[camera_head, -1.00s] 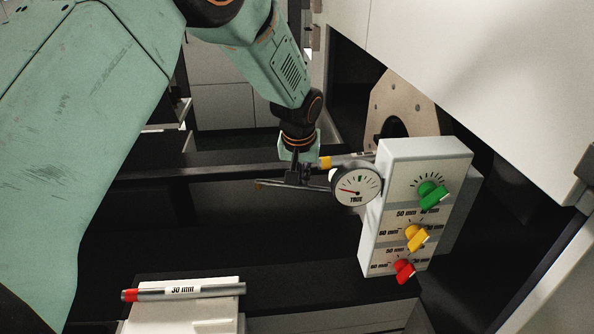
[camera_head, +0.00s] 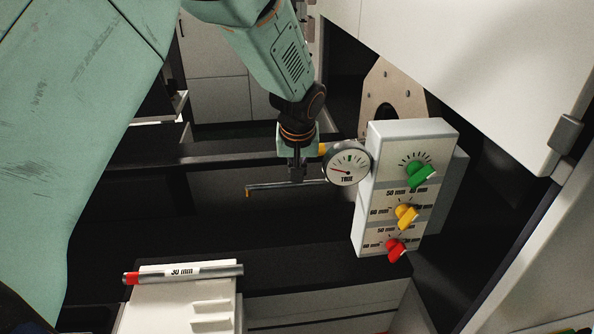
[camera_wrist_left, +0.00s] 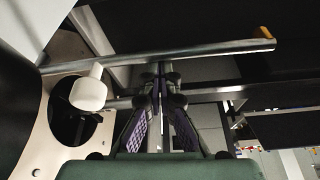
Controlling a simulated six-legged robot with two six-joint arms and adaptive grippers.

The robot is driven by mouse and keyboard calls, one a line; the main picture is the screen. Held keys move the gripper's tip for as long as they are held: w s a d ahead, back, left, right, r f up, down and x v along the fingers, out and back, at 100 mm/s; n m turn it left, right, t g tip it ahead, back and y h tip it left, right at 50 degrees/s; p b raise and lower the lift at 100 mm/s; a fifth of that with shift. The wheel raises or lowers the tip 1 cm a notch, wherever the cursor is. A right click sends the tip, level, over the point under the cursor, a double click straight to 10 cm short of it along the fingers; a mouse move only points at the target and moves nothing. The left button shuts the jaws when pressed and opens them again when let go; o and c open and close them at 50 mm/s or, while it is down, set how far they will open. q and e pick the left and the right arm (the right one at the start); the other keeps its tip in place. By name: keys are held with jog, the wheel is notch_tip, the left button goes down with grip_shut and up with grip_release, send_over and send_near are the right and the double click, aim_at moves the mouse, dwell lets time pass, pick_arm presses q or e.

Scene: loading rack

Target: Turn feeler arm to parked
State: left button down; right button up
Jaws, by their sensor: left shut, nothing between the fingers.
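The feeler arm (camera_head: 283,185) is a thin metal rod with an orange tip, reaching left from the round dial gauge (camera_head: 347,164) marked TRUE. In the left wrist view the rod (camera_wrist_left: 190,50) crosses above my fingers, its orange tip at the right. My left gripper (camera_head: 297,178) is shut and empty at the rod, fingers pointing down; whether they touch it I cannot tell. The gripper also shows in the left wrist view (camera_wrist_left: 163,75). The dial's red needle points left, off the green mark. My right gripper is not in view.
A white box (camera_head: 375,190) with green (camera_head: 421,174), yellow (camera_head: 406,215) and red (camera_head: 395,249) knobs stands right of the dial. A red-ended bar (camera_head: 185,273) marked 30 mm lies on a white rack (camera_head: 165,309) at the lower left. A tan plate (camera_head: 385,78) stands behind the box.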

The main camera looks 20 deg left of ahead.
pick_arm(q)
jog(key=shift+w+a, duration=0.1)
jog(key=v, duration=1.1)
jog(key=shift+r, duration=0.4)
